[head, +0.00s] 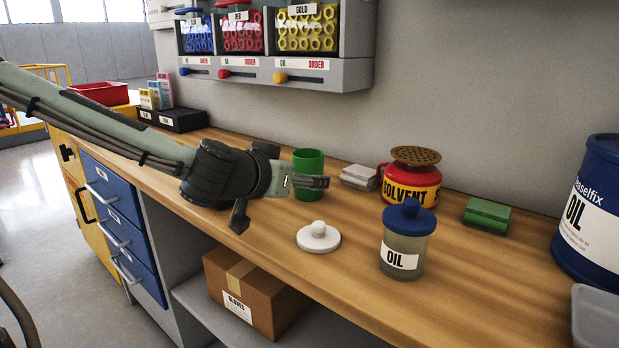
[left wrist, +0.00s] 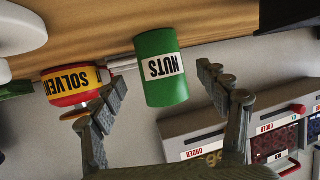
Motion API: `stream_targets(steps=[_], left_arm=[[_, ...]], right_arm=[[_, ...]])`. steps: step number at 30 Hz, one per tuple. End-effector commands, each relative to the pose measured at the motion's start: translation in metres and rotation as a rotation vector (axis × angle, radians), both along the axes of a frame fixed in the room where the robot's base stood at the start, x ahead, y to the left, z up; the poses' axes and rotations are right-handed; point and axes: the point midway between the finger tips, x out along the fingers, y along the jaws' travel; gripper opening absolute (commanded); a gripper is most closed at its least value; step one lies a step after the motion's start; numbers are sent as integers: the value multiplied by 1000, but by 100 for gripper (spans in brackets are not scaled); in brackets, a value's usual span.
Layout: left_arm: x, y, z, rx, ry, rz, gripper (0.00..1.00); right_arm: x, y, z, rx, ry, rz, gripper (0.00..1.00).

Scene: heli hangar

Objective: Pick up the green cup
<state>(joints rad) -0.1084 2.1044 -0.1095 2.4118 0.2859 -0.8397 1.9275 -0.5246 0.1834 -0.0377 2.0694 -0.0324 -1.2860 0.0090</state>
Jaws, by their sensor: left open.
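The green cup (head: 309,162) stands upright on the wooden workbench, its lower part partly hidden behind my left gripper (head: 322,182) in the head view. In the left wrist view the picture is upside down, and the green cup (left wrist: 162,88) shows a white label reading NUTS. There it appears between the two spread fingers of my left gripper (left wrist: 160,73), with visible gaps on both sides. The gripper is open and holds nothing. My right gripper is in neither view.
A white round lid (head: 318,238) and an oil jar (head: 406,245) stand nearer the front edge. A red-yellow solvent can (head: 411,185), a grey-white block (head: 358,177) and a green block (head: 487,213) are right of the cup.

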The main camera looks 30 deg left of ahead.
Motion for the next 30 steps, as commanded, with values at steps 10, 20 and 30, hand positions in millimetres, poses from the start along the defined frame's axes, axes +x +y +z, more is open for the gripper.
stream_targets(steps=[10, 20, 30], left_arm=[[34, 7, -12, 5, 3, 1, 75], [49, 9, -17, 0, -1, -1, 75], [49, 9, -17, 0, -1, 0, 45]], right_arm=[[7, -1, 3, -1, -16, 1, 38], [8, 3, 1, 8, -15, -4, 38], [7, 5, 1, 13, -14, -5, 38]])
